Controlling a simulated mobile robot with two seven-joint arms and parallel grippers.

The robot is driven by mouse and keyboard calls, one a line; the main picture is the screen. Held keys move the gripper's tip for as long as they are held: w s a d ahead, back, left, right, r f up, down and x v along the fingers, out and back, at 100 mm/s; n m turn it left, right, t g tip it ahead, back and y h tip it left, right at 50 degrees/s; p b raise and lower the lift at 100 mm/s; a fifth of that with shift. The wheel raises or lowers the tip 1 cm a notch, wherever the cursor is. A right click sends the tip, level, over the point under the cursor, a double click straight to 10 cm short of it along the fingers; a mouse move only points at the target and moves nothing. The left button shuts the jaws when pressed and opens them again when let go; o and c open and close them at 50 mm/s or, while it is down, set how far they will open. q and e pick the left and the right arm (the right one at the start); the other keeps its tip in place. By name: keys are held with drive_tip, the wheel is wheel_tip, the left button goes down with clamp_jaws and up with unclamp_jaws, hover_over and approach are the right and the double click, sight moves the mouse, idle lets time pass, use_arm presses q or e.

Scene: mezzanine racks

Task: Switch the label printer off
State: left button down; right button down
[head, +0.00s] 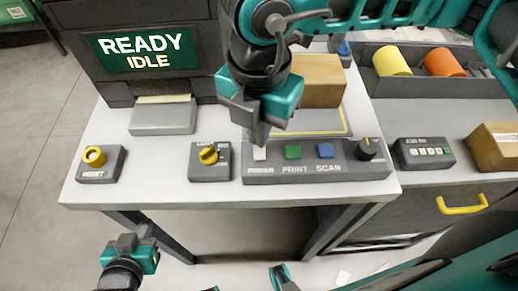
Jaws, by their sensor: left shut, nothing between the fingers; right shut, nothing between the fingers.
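The dark machine (90,80) at the back left has a lit screen (145,50) reading "READY IDLE". On the front panel (330,173), a white switch (260,153) sits above a label that seems to read "POWER". A green PRINT button (293,152), a blue SCAN button (325,151) and a black knob (369,148) are to its right. My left gripper (146,233) is shut and empty, low in front of the table.
A yellow RESET knob (94,156) and a yellow selector (209,155) are on boxes left of the panel. A cardboard box (320,80) stands behind it. A small keypad box (425,153) and a yellow drawer handle (462,204) are right. The table's front-left edge is clear.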

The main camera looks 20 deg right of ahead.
drive_tip(key=shift+f+b, duration=0.9)
drive_tip(key=shift+b, duration=0.05)
drive_tip(key=shift+s, duration=0.1)
idle(0.4)
drive_tip(key=shift+r+p, duration=1.85)
drive_tip(key=shift+r, duration=1.75)
drive_tip(key=shift+f, duration=0.1)
